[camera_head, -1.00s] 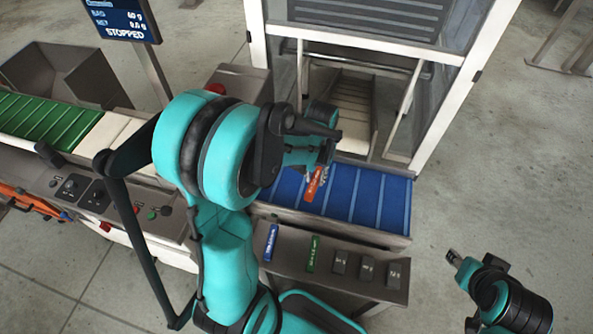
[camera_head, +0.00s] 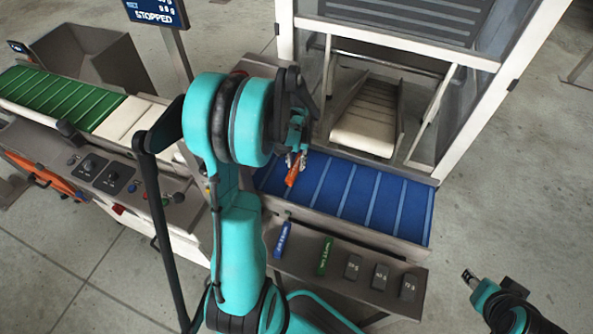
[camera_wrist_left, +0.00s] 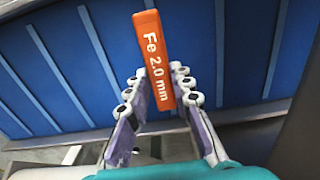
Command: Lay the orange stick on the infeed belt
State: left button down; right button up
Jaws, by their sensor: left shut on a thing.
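The orange stick (camera_head: 296,170), lettered "Fe 2.0 mm", also shows large in the left wrist view (camera_wrist_left: 153,55). My left gripper (camera_head: 298,158) is shut on it, with a finger on each side of its lower part in the wrist view (camera_wrist_left: 158,90). The stick is over the left part of the blue ribbed belt (camera_head: 345,194); I cannot tell whether it touches the belt. A green ribbed belt (camera_head: 62,100) lies at the far left. My right gripper (camera_head: 468,277) is at the lower right, away from the belts; its fingers are too small to read.
A white-framed guard (camera_head: 452,120) stands behind the belt. A display (camera_head: 156,12) reads "STOPPED". The belt's right part is clear.

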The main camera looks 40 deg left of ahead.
aim_at(296, 164)
pick_arm(q)
notch_tip(296, 164, down, 4)
jog(key=shift+f+b, duration=0.1)
jog(key=shift+b, duration=0.9)
jog(key=c, duration=1.3)
grip_release()
jog(key=shift+c, duration=0.2)
